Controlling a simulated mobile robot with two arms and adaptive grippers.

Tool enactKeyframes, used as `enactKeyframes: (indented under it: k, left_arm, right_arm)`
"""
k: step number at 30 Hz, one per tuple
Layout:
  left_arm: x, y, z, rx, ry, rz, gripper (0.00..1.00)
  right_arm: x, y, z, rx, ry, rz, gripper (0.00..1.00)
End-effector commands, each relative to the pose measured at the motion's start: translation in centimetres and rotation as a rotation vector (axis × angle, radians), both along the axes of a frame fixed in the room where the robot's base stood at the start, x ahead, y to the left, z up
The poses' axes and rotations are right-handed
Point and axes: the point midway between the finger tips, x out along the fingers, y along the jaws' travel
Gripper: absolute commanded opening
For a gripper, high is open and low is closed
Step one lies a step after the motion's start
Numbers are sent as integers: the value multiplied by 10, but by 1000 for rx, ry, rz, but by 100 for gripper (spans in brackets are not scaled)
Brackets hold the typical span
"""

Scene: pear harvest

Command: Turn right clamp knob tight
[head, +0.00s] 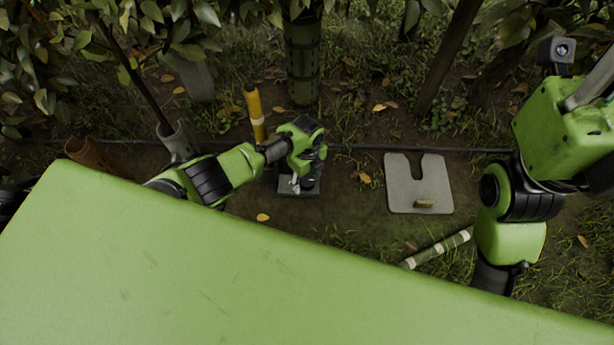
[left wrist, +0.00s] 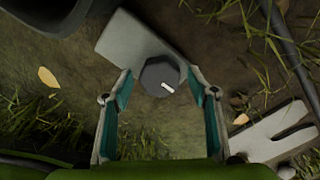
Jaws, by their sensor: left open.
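A dark, many-sided knob (left wrist: 160,76) with a white pointer mark shows in the left wrist view, at the edge of a pale grey plate (left wrist: 128,38). The mark points to the lower right. My left gripper (left wrist: 160,92) is open, with its two teal-lined fingers either side of the knob in that view. Gaps show between the knob and both fingers, and I cannot tell how far the tips are above it. In the head view, my left gripper (head: 300,182) points down over a small grey plate (head: 298,192) and hides the knob. My right gripper is out of frame.
A pale slotted plate (head: 400,190) with a small brown piece (head: 424,204) lies to the right. A striped stake (head: 437,248) lies nearer. A yellow post (head: 255,115) and a guarded trunk (head: 303,60) stand behind. A dark hose (head: 360,148) crosses the ground.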

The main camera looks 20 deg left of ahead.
Motion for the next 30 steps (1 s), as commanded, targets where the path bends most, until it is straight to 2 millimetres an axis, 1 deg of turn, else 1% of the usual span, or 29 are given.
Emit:
enactKeyframes:
  k: [5, 8, 11, 18, 24, 27, 30]
  left_arm:
    - [1, 0, 7, -1, -2, 0, 53]
    - [2, 0, 18, -1, -3, 0, 53]
    - [1, 1, 31, -1, -4, -1, 53]
    - [2, 1, 75, 0, -4, 0, 53]
    - [1, 0, 106, -1, -3, -1, 53]
    - [1, 0, 115, -1, -2, -1, 53]
    - [0, 0, 119, 1, 0, -1, 53]
  right_arm:
    - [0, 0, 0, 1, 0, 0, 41]
    - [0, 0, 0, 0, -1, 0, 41]
    - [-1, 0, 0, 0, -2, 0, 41]
    - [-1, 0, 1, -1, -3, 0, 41]
    - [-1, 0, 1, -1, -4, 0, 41]
    - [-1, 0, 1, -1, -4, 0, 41]
    - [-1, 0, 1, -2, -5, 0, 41]
